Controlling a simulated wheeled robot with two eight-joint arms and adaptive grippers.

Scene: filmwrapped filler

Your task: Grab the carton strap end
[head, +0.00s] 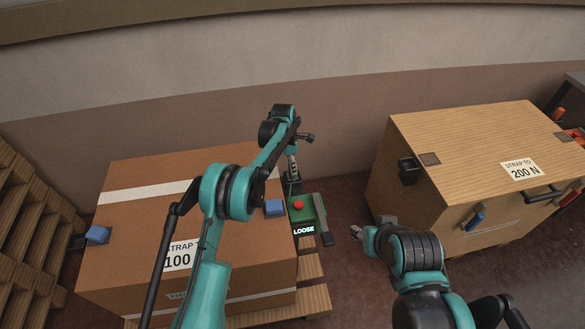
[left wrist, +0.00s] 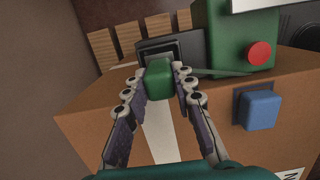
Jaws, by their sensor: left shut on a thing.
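The brown carton (head: 135,240) stands at the left with white tape, a "STRAP … 100" label (head: 181,258) and blue corner pieces (head: 274,207). A green strapping unit (head: 300,212) with a red button and a "LOOSE" display is at its right edge. My left gripper (head: 292,178) reaches down behind that unit. In the left wrist view, my left gripper (left wrist: 160,78) is shut on a small green block, the strap end (left wrist: 159,82), at the carton's edge. A green band (left wrist: 220,73) shows beside it. My right gripper (head: 372,238) hangs right of the unit; its finger opening is unclear.
A wooden crate (head: 480,150) labelled "STRAP TO 200 N" stands at the right. Slatted pallets (head: 25,220) are at the left edge, and a pallet (head: 312,298) lies under the carton. Bare floor (head: 350,280) lies between carton and crate.

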